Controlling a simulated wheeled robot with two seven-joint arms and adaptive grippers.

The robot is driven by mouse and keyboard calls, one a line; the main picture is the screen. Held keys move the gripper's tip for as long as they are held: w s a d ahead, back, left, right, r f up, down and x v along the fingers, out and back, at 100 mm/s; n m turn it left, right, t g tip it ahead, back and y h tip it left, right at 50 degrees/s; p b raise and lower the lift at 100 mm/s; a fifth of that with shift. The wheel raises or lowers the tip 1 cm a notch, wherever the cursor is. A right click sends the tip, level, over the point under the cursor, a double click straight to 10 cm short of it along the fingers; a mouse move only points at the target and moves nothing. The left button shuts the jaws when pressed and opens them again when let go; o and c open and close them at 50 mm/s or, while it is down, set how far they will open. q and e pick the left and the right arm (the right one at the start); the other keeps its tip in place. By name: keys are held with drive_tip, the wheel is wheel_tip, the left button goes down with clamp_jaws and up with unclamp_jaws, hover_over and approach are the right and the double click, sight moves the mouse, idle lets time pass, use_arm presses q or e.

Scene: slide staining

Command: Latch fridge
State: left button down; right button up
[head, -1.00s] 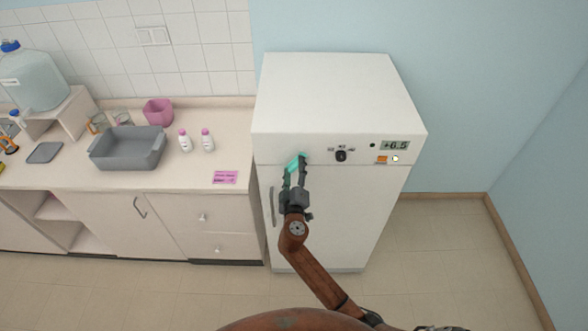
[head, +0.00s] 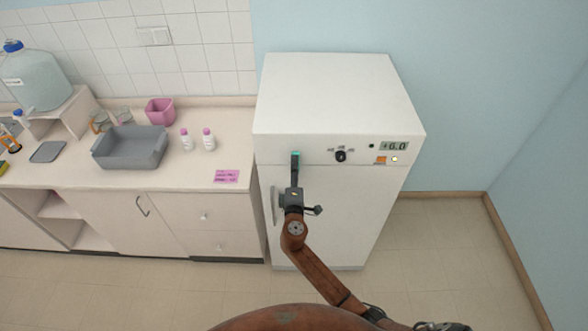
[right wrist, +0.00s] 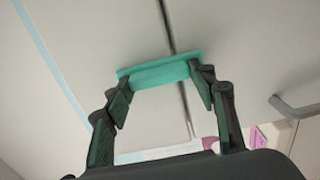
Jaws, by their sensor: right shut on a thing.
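The white fridge (head: 340,95) stands right of the counter with its door (head: 345,215) closed against the body, as far as I can see. A teal latch bar (head: 296,154) sits at the front's upper left and looks upright. In the right wrist view the teal bar (right wrist: 160,73) lies across the dark seam between the door and the panel above. My right gripper (head: 295,168) is shut on the bar, one finger at each end in the wrist view (right wrist: 162,85). Its fingers hide part of the bar in the head view. My left gripper is out of view.
The door handle (head: 274,206) is left of my right gripper. A knob (head: 341,156) and a display (head: 395,146) reading +6.0 are on the upper panel. The counter (head: 190,175) holds a grey tub (head: 130,160) and two bottles (head: 208,140). Floor right of the fridge is clear.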

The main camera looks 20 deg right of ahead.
idle(0.4)
drive_tip(key=o, duration=1.2)
drive_tip(key=shift+c, duration=0.2)
drive_tip(key=v, duration=1.2)
